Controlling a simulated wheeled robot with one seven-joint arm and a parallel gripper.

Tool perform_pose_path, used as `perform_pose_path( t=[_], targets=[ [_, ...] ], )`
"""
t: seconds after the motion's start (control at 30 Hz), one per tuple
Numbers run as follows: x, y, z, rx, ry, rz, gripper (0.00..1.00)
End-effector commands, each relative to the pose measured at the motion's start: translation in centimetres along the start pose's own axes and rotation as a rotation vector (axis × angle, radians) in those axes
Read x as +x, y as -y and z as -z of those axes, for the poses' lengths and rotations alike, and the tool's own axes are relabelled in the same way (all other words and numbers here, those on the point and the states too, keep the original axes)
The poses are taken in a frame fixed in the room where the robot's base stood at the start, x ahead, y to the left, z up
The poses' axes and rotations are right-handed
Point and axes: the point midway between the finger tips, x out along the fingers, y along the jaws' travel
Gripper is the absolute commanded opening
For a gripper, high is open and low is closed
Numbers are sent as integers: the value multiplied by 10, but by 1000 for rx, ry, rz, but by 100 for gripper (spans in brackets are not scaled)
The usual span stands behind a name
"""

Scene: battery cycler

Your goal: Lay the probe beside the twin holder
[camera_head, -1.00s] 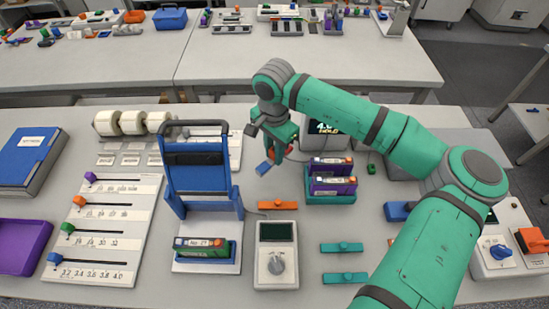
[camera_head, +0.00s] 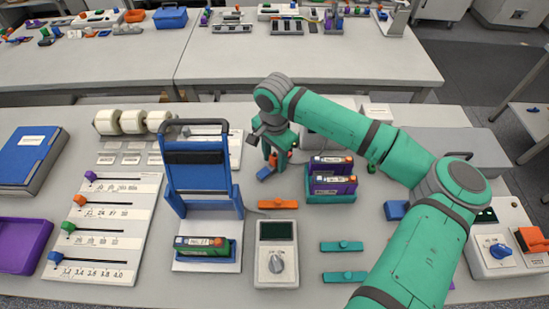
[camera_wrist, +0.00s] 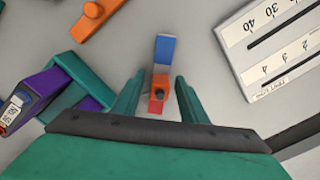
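A small piece with a blue end (camera_head: 264,173) and an orange-red end lies on the table left of the twin holder, apart from it; it looks like the probe. In the wrist view the probe (camera_wrist: 164,50) points away between my fingers. My gripper (camera_head: 277,158) is low over it, with one finger on each side of its orange-red part. In the wrist view my gripper (camera_wrist: 160,95) is open, with gaps beside the piece. The teal twin holder (camera_head: 331,198) holds two purple cells with white labels; its corner shows at left in the wrist view (camera_wrist: 85,72).
A blue upright frame (camera_head: 197,180) stands left of my gripper. An orange piece (camera_head: 278,204) and a meter with a dial (camera_head: 277,264) are in front. A slider board (camera_head: 105,225) is farther left. Bare table lies between the probe and the twin holder.

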Motion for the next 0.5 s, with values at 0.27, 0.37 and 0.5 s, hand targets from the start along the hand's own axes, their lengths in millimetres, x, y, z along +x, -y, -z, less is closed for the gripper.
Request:
perform_pose_path(
  t=[0.27, 0.37, 0.5],
  targets=[
    [-18, 0, 1, 0, -2, 1, 39],
    [-36, 0, 1, -1, -4, 1, 39],
    [-65, 0, 1, -1, -4, 1, 39]
  ],
)
